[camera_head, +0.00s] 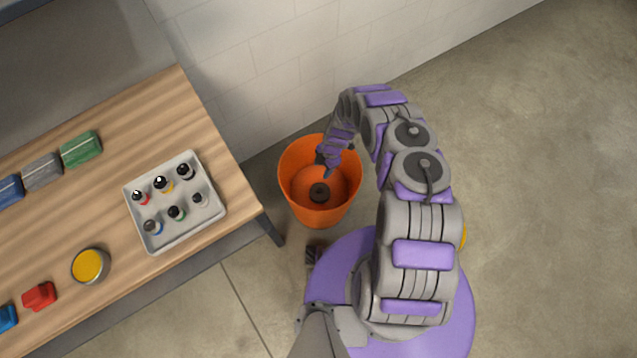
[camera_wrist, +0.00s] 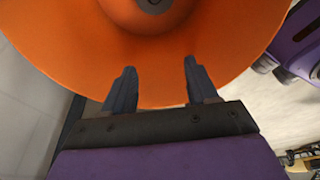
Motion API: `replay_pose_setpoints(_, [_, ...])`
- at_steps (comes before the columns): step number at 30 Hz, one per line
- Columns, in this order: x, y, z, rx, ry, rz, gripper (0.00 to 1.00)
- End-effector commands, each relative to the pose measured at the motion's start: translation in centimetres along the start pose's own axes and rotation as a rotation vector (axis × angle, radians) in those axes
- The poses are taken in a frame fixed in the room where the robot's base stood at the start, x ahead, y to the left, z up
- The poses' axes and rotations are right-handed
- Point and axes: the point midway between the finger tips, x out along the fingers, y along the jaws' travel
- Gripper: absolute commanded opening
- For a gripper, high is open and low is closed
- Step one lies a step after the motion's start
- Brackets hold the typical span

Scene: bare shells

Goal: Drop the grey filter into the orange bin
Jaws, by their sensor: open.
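The orange bin (camera_head: 299,205) stands on the floor between the table and my arm. A small dark grey round thing, the grey filter by its look (camera_head: 319,192), lies on the bottom inside the bin. In the wrist view the bin (camera_wrist: 75,45) fills the upper part, and the dark round thing (camera_wrist: 153,4) shows at the top edge, partly cut off. My gripper (camera_head: 326,170) is over the bin's opening, pointing down into it. In the wrist view its two fingers (camera_wrist: 157,85) are apart with nothing between them.
A wooden table (camera_head: 110,130) stands at the left, its corner close to the bin. It bears a white tray (camera_head: 215,213) of small bottles, a yellow-topped round tin (camera_head: 90,266), a red block (camera_head: 40,296) and several coloured packs. A white wall (camera_head: 240,50) rises behind the bin. Open floor (camera_head: 540,200) lies to the right.

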Motion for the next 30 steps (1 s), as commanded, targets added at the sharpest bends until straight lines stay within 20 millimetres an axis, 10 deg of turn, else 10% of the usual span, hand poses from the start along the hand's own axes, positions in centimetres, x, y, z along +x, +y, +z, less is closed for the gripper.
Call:
replay_pose_setpoints(8, [-1.5, 0.1, 0.1, 0.002, 0.000, 0.002, 0.58])
replay_pose_setpoints(30, [-16.2, 0.1, 0.1, 0.001, -0.002, 0.000, 0.58])
